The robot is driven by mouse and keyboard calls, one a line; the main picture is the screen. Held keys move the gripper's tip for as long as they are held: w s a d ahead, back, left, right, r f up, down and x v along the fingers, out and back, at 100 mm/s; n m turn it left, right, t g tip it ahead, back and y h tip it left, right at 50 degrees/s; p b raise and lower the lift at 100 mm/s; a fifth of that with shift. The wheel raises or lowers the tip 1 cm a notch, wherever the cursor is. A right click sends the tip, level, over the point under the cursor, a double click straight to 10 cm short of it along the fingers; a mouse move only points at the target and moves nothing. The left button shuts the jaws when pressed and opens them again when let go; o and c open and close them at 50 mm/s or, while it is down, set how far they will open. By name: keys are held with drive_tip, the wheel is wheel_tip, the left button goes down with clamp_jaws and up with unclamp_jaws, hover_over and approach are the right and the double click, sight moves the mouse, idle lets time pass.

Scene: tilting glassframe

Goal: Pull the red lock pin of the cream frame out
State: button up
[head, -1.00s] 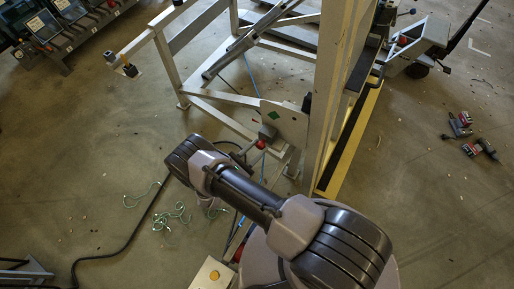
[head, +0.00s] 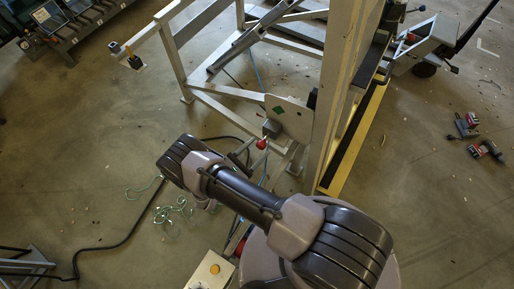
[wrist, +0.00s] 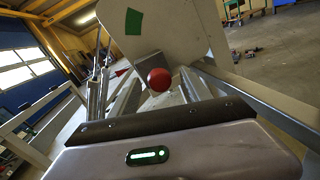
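The red lock pin shows as a round red knob (head: 262,144) at the lower left of a cream plate (head: 292,118) with a green diamond, on the cream frame (head: 333,85). In the wrist view the red knob (wrist: 159,79) stands just below the plate's lower edge (wrist: 175,40), ahead of my gripper (wrist: 160,122). A gap seems to lie between them. The pin's shaft is hidden behind the knob. In the head view my arm covers the gripper. Only the gripper's dark front edge and grey body show in the wrist view; its fingers cannot be made out.
Cream rails (head: 240,95) run left of the plate. A black cable (head: 120,245) and green cord (head: 172,208) lie on the floor at left. A box with a yellow button (head: 212,270) stands below. Red-and-black tools (head: 485,150) lie at right, with open floor around.

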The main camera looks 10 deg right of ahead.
idle(0.3)
drive_tip(key=v, duration=1.7)
drive_tip(key=shift+a, duration=0.15)
drive_tip(key=w+d+r+m+g+y, duration=0.1)
drive_tip(key=d+r+m+g+y, duration=0.25)
drive_tip(key=r, duration=0.55)
drive_tip(key=w+d+r+m+g+y, duration=0.15)
drive_tip(key=r+m+g, duration=0.35)
drive_tip(key=r, duration=0.5)
drive_tip(key=w+d+r+m+g+y, duration=0.1)
drive_tip(key=d+r+m+g+y, duration=0.15)
drive_tip(key=r+m, duration=0.5)
drive_tip(key=s+d+r+m+t+y, duration=0.3)
drive_tip(key=s+r+m+y, duration=0.1)
drive_tip(key=r, duration=0.4)
drive_tip(key=s+d+r+m+t+y, duration=0.3)
drive_tip(key=s+r+m+y, duration=0.2)
drive_tip(key=s+r+m, duration=0.2)
wheel_tip(320, 180, up, 2)
drive_tip(key=shift+d+r+t, duration=0.2)
drive_tip(key=shift+d+t, duration=0.15)
drive_tip(key=shift+t, duration=0.05)
